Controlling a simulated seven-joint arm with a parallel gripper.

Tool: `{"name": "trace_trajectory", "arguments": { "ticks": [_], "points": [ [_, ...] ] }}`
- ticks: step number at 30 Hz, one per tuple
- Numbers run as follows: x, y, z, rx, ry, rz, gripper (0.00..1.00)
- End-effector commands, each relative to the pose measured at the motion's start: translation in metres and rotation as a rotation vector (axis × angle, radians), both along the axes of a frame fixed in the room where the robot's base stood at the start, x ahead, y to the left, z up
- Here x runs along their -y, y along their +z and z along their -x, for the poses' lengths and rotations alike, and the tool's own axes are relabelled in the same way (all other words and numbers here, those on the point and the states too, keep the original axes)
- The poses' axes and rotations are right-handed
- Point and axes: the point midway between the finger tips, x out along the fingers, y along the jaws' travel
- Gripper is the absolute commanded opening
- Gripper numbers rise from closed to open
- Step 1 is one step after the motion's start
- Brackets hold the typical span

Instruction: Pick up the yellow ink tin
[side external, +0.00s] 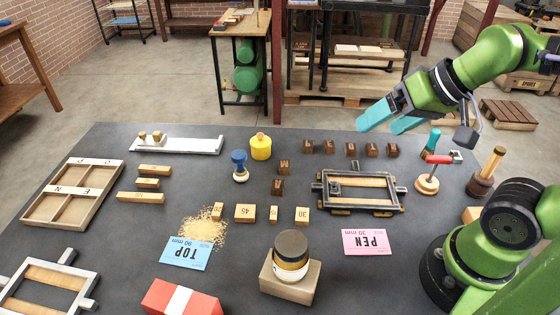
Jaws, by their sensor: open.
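The yellow ink tin (260,149) stands upright near the back middle of the grey table. It is a yellow can with a small tan top. My gripper (382,124), with teal fingers, is open and empty. It is high at the right of the picture, well apart from the tin, and its fingers point down and left. Nothing hides the tin.
A framed press bed (360,189) lies right of centre. A white rail (190,146) is behind left.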

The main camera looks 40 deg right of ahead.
Motion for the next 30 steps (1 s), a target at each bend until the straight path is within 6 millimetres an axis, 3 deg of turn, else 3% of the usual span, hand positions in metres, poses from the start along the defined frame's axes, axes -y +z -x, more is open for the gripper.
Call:
{"name": "trace_trajectory", "arguments": {
  "ticks": [7, 11, 20, 24, 30],
  "points": [
    [0.002, -0.009, -0.003, -0.039, -0.006, 0.001, 0.88],
    [0.003, -0.018, -0.022, -0.115, -0.014, 0.007, 0.88],
    [0.007, -0.037, -0.128, -0.239, 0.183, 0.112, 0.88],
    [0.008, -0.059, -0.184, -0.255, 0.348, 0.172, 0.88],
    [0.008, -0.088, -0.252, -0.214, 0.604, 0.261, 0.88]
  ]
}}
